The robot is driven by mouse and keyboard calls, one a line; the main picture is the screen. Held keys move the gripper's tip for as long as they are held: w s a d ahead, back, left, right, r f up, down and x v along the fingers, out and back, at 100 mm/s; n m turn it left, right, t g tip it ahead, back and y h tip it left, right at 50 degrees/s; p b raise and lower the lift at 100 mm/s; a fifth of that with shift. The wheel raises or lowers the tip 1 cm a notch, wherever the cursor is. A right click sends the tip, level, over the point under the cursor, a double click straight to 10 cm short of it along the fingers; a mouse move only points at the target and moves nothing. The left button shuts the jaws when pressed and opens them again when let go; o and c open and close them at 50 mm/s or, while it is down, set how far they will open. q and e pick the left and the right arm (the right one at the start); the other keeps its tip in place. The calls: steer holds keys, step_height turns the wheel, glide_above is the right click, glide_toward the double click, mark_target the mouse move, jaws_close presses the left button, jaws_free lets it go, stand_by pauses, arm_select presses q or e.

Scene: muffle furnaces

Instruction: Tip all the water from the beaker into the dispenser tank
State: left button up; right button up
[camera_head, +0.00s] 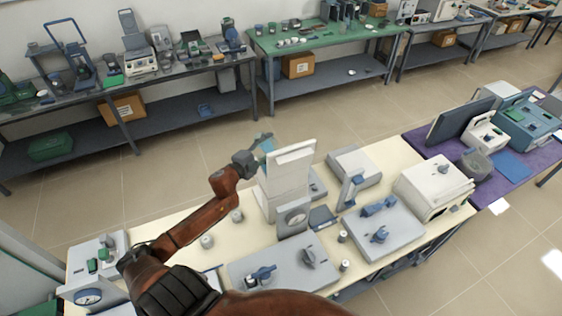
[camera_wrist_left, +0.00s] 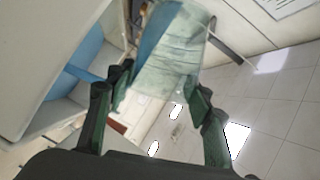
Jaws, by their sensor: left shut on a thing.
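My left gripper (camera_head: 247,160) is shut on the beaker (camera_head: 266,143), a clear vessel with a blue tint. It holds the beaker raised beside the upper left of the dispenser tank (camera_head: 289,173), a tall pale box on the cream table. In the left wrist view the beaker (camera_wrist_left: 166,68) is between the dark green fingers of the left gripper (camera_wrist_left: 160,88) and looks tilted. A pale housing with a blue inside (camera_wrist_left: 72,68), likely the tank, is close on its left. The water level cannot be made out. My right gripper is not in view.
Small metal cylinders (camera_head: 207,241) stand at the left. Open floor lies behind the table.

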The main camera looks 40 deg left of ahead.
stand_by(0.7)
arm_select(q)
steer(key=shift+d+m+b, duration=0.1)
steer(key=shift+m+b, duration=0.3)
steer(key=shift+b, duration=0.1)
stand_by(0.3)
steer(key=shift+d+m+t+b, duration=0.15)
steer(key=shift+m+t+b, duration=0.15)
steer(key=shift+b, duration=0.15)
steer(key=shift+r, duration=0.1)
stand_by(0.4)
steer(key=shift+s+m+b, duration=0.1)
steer(key=shift+m+b, duration=0.3)
steer(key=shift+b, duration=0.1)
steer(key=shift+r, duration=0.1)
steer(key=shift+d, duration=0.1)
steer(key=shift+m+t+b, duration=0.3)
steer(key=shift+b, duration=0.25)
